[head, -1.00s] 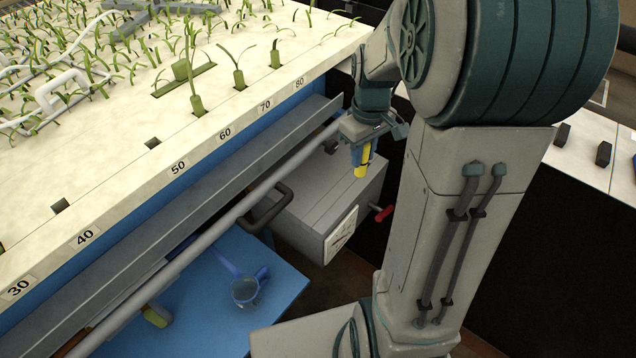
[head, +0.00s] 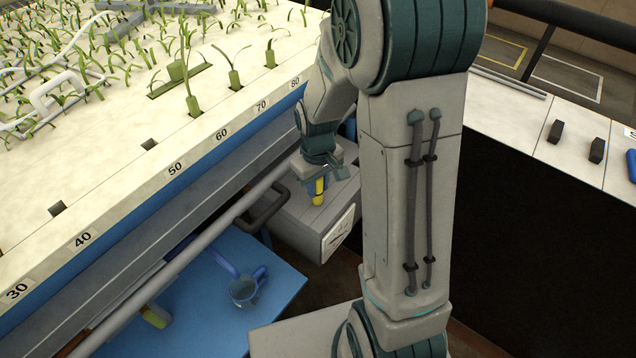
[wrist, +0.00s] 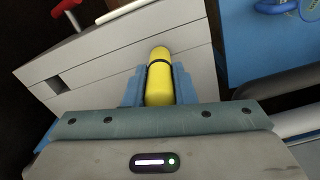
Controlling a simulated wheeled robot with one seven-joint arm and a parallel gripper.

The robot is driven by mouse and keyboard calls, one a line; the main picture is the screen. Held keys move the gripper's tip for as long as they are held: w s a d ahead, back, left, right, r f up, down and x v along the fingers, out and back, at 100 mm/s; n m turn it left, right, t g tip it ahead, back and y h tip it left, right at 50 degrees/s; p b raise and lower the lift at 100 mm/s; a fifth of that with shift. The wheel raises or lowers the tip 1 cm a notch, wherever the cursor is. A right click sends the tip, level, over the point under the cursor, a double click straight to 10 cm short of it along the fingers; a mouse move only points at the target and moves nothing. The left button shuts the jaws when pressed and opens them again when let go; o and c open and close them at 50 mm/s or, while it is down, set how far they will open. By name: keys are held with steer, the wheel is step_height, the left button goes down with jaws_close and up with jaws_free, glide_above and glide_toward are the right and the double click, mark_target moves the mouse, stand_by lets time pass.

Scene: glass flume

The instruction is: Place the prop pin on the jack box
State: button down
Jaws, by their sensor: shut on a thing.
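The prop pin is a yellow rod with a dark ring; it shows in the head view (head: 319,192) and the wrist view (wrist: 159,82). My gripper, with blue fingers (head: 317,185), is shut on the pin, one finger on each side in the wrist view (wrist: 159,88). The jack box is a grey box below the flume edge in the head view (head: 312,228); its top also shows in the wrist view (wrist: 110,62). The pin is over the box top. I cannot tell whether its lower end touches the top.
A grey rail (head: 215,225) runs along the flume side close to the box. A red handle (wrist: 66,8) sticks out from the box. The white flume deck (head: 110,190) is above.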

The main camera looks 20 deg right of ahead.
steer(key=shift+f, duration=0.2)
steer(key=c, duration=1.2)
jaws_free()
steer(key=shift+r, duration=0.15)
